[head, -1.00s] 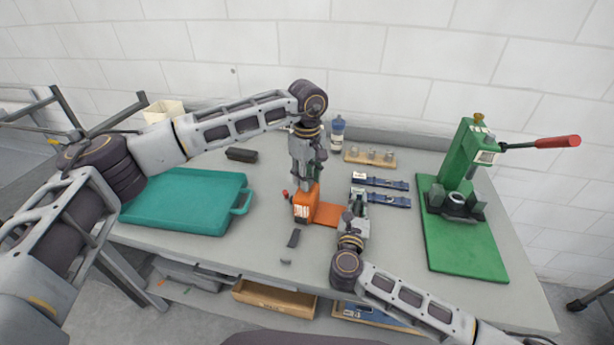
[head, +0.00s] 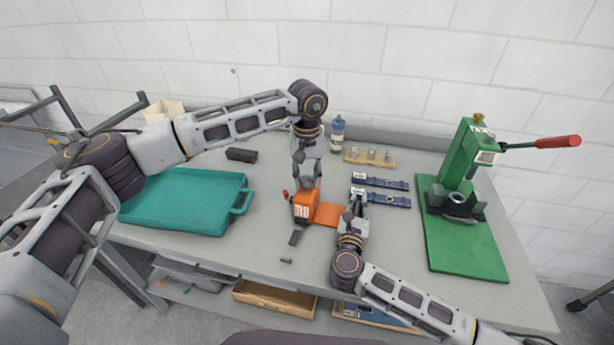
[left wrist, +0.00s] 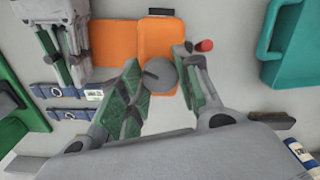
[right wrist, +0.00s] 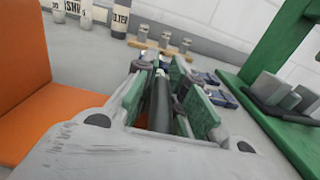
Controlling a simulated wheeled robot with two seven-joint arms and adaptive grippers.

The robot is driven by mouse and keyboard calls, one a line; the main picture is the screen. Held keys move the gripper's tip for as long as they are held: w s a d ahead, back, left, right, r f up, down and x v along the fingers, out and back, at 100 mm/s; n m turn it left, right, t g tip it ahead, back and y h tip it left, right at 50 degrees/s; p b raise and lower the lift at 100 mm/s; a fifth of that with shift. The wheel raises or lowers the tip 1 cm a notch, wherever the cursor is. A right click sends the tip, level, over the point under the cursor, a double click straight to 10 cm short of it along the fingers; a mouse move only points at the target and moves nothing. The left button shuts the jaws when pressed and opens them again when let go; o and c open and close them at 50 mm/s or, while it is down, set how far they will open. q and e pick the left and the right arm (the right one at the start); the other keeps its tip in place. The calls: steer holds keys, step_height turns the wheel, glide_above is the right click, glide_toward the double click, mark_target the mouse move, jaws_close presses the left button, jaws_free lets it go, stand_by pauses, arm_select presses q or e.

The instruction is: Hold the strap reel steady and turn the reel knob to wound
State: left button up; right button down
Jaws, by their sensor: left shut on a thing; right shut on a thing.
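The strap reel is an orange body (head: 306,204) with a flat orange base (head: 328,214) to its right, near the middle of the table. My left gripper (head: 307,184) points down over the body. In the left wrist view its green-padded fingers are either side of the round grey reel knob (left wrist: 160,75), shut on it. A small red tip (head: 285,193) sticks out at the reel's left. My right gripper (head: 358,203) is at the base's right end, shut on a dark upright bar (right wrist: 161,103) of the reel. The knob's setting marks cannot be read.
A teal tray (head: 180,202) lies left, a green press (head: 468,175) with a red-tipped lever stands right. Two blue straps (head: 380,199) lie behind my right gripper. A bottle (head: 338,133) stands behind.

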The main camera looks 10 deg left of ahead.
mark_target(307, 179)
arm_select(q)
steer(key=shift+m, duration=0.4)
arm_select(e)
steer(key=shift+f, duration=0.1)
arm_select(q)
steer(key=o, duration=1.1)
steer(key=shift+r, duration=0.15)
step_height(307, 179, up, 12)
steer(key=shift+f, duration=0.1)
stand_by(0.5)
arm_select(e)
steer(key=c, duration=1.4)
jaws_free()
